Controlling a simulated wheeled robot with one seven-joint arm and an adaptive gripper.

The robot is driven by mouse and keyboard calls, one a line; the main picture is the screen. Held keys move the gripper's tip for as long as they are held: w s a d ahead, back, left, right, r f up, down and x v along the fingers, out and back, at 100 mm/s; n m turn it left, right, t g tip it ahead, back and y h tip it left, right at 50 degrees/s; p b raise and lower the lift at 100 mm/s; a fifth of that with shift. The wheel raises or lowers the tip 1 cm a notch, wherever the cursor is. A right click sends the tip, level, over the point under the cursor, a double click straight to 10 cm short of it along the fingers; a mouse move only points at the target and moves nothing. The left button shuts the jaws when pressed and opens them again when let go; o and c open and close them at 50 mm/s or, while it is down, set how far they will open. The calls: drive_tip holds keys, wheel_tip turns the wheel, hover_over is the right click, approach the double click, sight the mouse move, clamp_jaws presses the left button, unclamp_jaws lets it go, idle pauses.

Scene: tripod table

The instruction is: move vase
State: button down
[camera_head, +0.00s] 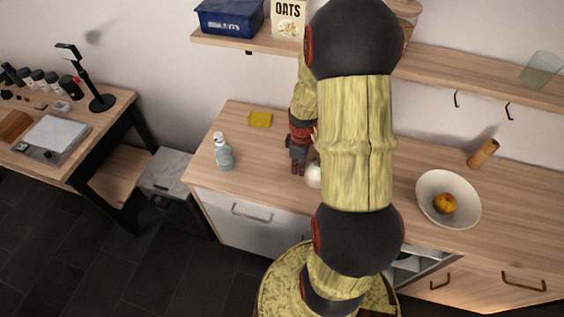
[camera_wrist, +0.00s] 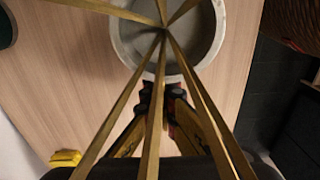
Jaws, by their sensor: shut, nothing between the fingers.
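A small white rounded object (camera_head: 314,177), which may be the vase, stands on the wooden counter and is partly hidden behind my arm in the head view. In the wrist view, a round vessel (camera_wrist: 121,42) with a pale rim and grey inside is seen from above. I cannot tell for sure that it is the same object. My gripper (camera_head: 298,170) points down just left of the white object. In the wrist view my gripper (camera_wrist: 163,90) is shut and empty, its fingertips near the vessel's lower rim. Contact is unclear. Thin yellow bars cross this view.
A soap bottle (camera_head: 223,154) and a yellow sponge (camera_head: 260,119) are left on the counter. A white bowl (camera_head: 432,205) holding an orange fruit (camera_head: 444,203) and a wooden cylinder (camera_head: 482,153) are right. A shelf (camera_head: 470,77) runs above. Counter between bottle and gripper is clear.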

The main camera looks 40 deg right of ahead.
drive_tip(key=s+d+p, duration=0.1)
drive_tip(key=s+d, duration=0.2)
drive_tip(key=s, duration=0.3)
drive_tip(key=s+d+p, duration=0.1)
drive_tip(key=s+d, duration=0.2)
drive_tip(key=s, duration=0.2)
drive_tip(key=s+d+p, duration=0.1)
drive_tip(key=s+d, duration=0.3)
drive_tip(key=s, duration=0.2)
drive_tip(key=shift+s, duration=0.35)
drive_tip(key=shift+w+a, duration=0.15)
drive_tip(key=shift+w, duration=0.3)
drive_tip(key=w+a, duration=0.1)
drive_tip(key=w+r, duration=0.1)
drive_tip(key=shift+w+a, duration=0.35)
drive_tip(key=shift+w, duration=0.05)
wheel_tip(320, 180, up, 9)
drive_tip(key=p, duration=0.2)
drive_tip(key=shift+s, duration=0.1)
